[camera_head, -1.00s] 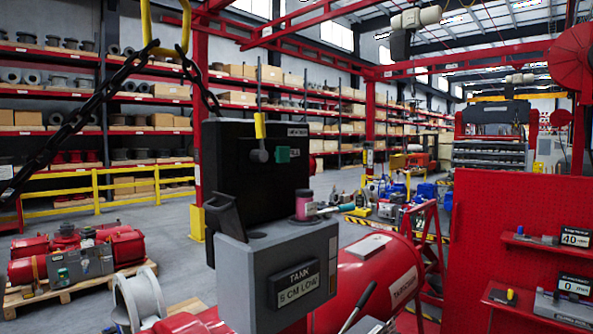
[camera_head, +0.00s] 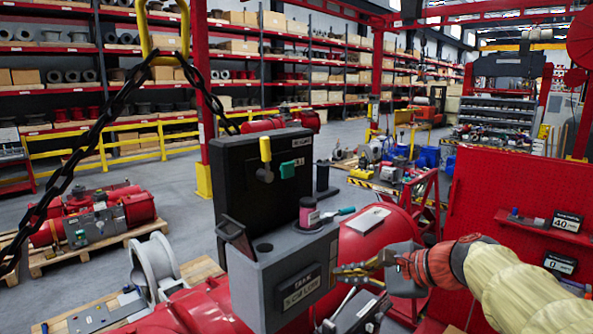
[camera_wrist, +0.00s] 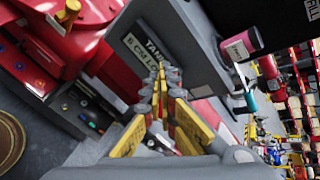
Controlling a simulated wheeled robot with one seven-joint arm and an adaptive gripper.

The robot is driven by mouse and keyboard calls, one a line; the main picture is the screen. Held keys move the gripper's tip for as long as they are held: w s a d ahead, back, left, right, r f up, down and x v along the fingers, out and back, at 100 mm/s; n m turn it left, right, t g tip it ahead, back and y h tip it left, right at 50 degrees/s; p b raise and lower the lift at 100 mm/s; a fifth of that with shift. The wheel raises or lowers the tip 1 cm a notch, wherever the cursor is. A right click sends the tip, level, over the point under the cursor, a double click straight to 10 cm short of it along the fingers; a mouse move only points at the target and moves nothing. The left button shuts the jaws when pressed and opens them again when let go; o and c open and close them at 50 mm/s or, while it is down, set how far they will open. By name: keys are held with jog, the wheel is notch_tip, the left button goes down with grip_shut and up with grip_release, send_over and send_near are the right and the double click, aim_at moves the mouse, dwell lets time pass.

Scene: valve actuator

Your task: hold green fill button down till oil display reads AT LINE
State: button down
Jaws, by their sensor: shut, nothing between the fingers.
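A green block-like part (camera_head: 288,169), which looks like the button, is on the front of the black panel behind the grey tank, beside a yellow-handled lever (camera_head: 265,150). The oil display (camera_head: 302,289) is on the tank's front face; its small text is blurred in the head view. In the wrist view the display (camera_wrist: 143,52) reads TANK and what looks like "8 CM L...", with the end hidden by my fingers. My gripper (camera_head: 340,273) is shut and empty, in front and to the right of the tank, lower than the green part. Its fingers (camera_wrist: 163,88) point toward the display.
A chain (camera_head: 75,170) hangs at left. A red pegboard (camera_head: 510,215) stands at right behind my arm.

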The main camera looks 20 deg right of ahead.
aim_at(291, 170)
jog(key=w+r+m+t+y, duration=0.1)
jog(key=w+r+m+t, duration=0.1)
jog(key=r+m, duration=0.3)
jog(key=w+r+m+t+y, duration=0.2)
jog(key=w+r+m+t, duration=0.1)
jog(key=r, duration=1)
jog(key=w+d+m, duration=0.1)
jog(key=m, duration=0.1)
jog(key=shift+m, duration=0.4)
jog(key=shift+a+r, duration=0.1)
jog(key=p+x, duration=0.1)
jog(key=x, duration=0.6)
jog(key=p+x, duration=0.2)
jog(key=x, duration=0.4)
jog(key=shift+w+a+r, duration=0.15)
jog(key=shift+w+r, duration=0.05)
jog(key=shift+w, duration=0.15)
jog(key=shift+w, duration=0.1)
